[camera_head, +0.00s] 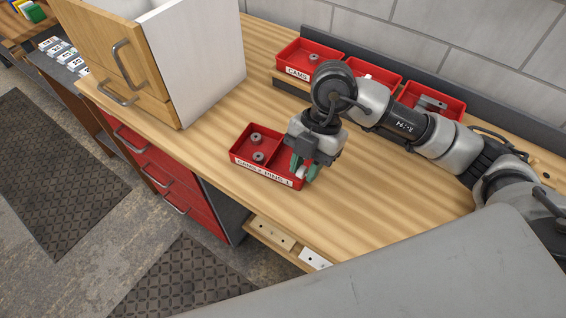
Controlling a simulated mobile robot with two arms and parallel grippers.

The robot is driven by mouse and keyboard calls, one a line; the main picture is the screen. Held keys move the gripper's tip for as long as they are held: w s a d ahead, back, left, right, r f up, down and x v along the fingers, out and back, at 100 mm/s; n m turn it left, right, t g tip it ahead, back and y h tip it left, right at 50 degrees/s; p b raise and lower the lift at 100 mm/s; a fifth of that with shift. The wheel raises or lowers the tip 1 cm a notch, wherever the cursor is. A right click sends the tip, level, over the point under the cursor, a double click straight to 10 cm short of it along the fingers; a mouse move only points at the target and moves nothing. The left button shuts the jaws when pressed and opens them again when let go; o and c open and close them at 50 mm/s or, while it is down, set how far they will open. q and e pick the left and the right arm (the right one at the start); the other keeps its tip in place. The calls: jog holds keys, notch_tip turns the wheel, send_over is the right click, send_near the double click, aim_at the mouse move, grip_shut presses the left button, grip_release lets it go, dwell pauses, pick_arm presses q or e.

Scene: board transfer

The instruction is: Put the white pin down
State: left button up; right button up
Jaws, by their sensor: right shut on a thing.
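My right gripper (302,167) points down over the right compartment of the red tray labelled "CAMS + PINS 1" (262,173). Its green fingers are shut on a small white piece, the white pin (301,172), of which only a bit shows. The gripper hides much of that right compartment. I cannot tell whether the pin touches the tray. The tray's left compartment holds two grey round cams (257,138). My left gripper is not in view.
A row of red bins stands at the back, one labelled "CAMS" (297,72) and one holding a grey part (432,103). The wooden bench (375,190) is clear to the right of the tray.

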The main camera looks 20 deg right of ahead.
jog(key=p, duration=0.1)
send_over(284, 170)
notch_tip(284, 170, down, 5)
jog(key=shift+r, duration=0.1)
notch_tip(284, 170, down, 4)
jog(key=shift+r+p, duration=0.2)
jog(key=shift+p, duration=0.3)
jog(key=shift+f, duration=0.3)
jog(key=o, duration=0.6)
jog(key=shift+f, duration=0.1)
jog(key=b+v, duration=0.2)
jog(key=v, duration=1)
